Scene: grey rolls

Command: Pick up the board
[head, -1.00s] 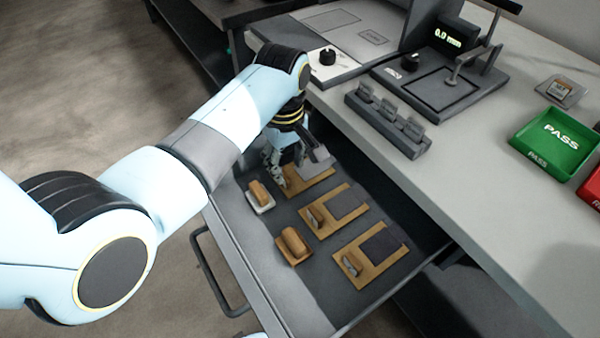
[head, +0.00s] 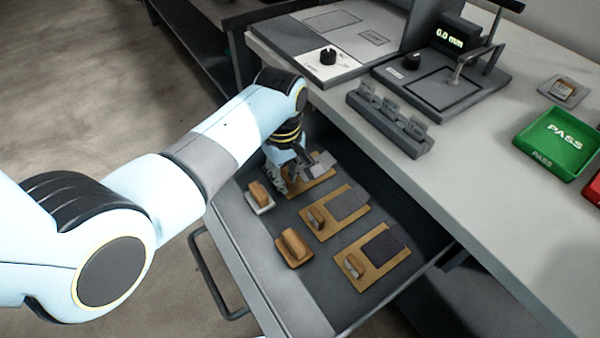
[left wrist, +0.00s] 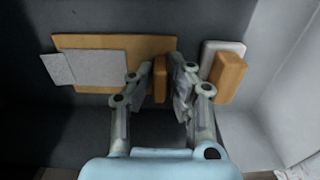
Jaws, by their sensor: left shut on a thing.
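The board (head: 318,186) is a flat orange-brown plate with a grey sheet and an upright wooden grip, at the far end of the open drawer. My left gripper (head: 284,178) is at its left end and partly hides it. In the left wrist view, the board (left wrist: 115,41) lies at upper left, with its loose-looking grey sheet on top. There the fingers of my left gripper (left wrist: 165,74) are shut on the board's wooden grip, one on each side. I cannot tell any gap between the board and the drawer floor. My right gripper is not in view.
Two similar boards (head: 325,228) (head: 378,276) lie nearer in the drawer (head: 300,310). Wood-handled blocks (head: 260,197) (head: 294,249) lie left of them; the farther one, pale-based, is close to my gripper (left wrist: 228,75). The counter (head: 480,190) holds a green PASS tray (head: 557,143) and instruments.

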